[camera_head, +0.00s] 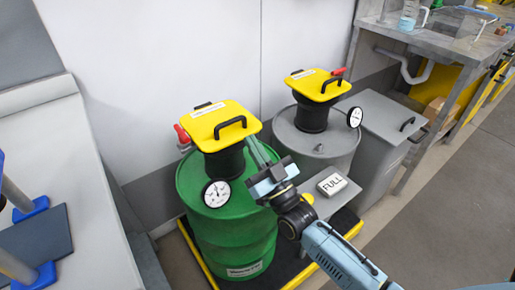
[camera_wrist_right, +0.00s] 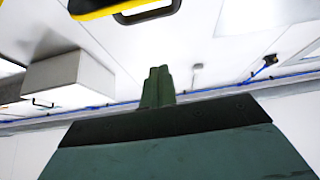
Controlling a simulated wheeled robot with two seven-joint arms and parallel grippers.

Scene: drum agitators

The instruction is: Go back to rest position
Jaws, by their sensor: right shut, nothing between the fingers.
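My right gripper (camera_head: 259,150) is raised beside the black neck under the yellow lid (camera_head: 222,124) of the green drum (camera_head: 230,237). Its fingers point up, near the lid's right edge; I cannot tell if they touch it. In the wrist view the fingers (camera_wrist_right: 158,84) are together with nothing between them. Part of a yellow lid with a black handle (camera_wrist_right: 148,13) shows at the top edge there. My left gripper is not in view.
A grey drum (camera_head: 316,145) with a yellow lid (camera_head: 318,84) and dial stands behind. A FULL sign (camera_head: 332,184) lies beside my right arm. A grey bin (camera_head: 383,125) and workbench (camera_head: 430,40) are at right. Open floor (camera_head: 440,220) is at lower right.

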